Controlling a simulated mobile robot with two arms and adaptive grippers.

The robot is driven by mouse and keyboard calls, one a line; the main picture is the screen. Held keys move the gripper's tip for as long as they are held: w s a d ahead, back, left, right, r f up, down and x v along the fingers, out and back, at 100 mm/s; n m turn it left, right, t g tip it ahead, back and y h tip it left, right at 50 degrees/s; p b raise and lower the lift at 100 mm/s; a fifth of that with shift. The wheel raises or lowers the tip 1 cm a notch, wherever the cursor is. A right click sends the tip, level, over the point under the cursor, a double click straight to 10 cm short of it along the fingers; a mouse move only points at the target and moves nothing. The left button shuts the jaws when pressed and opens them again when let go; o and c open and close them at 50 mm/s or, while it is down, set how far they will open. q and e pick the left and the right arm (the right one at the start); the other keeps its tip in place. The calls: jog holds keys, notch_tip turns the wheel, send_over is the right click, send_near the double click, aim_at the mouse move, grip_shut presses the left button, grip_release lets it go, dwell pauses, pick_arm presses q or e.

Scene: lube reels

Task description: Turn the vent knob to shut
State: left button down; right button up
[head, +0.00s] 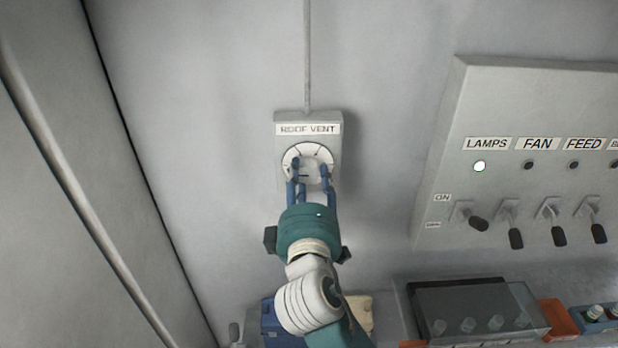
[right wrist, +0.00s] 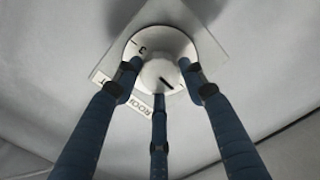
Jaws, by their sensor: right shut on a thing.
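The white vent knob (head: 311,170) sits on a round pale dial on the front of a grey box (head: 281,150) labelled ROOF VENT. My right gripper (head: 309,176), with blue fingers, reaches up to the box and is shut on the knob. In the right wrist view, the fingers of this gripper (right wrist: 160,76) surround the knob (right wrist: 155,72) on several sides. A short dark pointer line shows on the knob face there, with a dial mark near the upper left. The fingers partly hide the dial, so I cannot tell which setting it points to. My left gripper is not in view.
A conduit (head: 307,60) runs up from the box. A grey switch panel (head: 445,120) with LAMPS, FAN and FEED switches is at right; the LAMPS light is lit. Below it are a dark clear-lidded case (head: 470,298) and an orange block (head: 558,318). Wall around the box is clear.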

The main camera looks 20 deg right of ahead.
jog(key=shift+a+r+n, duration=0.15)
jog(key=shift+r+n, duration=0.1)
jog(key=shift+n, duration=0.15)
jog(key=o, duration=1.1)
jog(key=shift+w+a+f, duration=0.2)
jog(key=shift+w+f, duration=0.05)
jog(key=shift+s, duration=0.45)
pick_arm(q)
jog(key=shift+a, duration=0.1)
pick_arm(e)
jog(key=v, duration=0.6)
jog(key=shift+s+a, duration=0.15)
jog(key=shift+s, duration=0.1)
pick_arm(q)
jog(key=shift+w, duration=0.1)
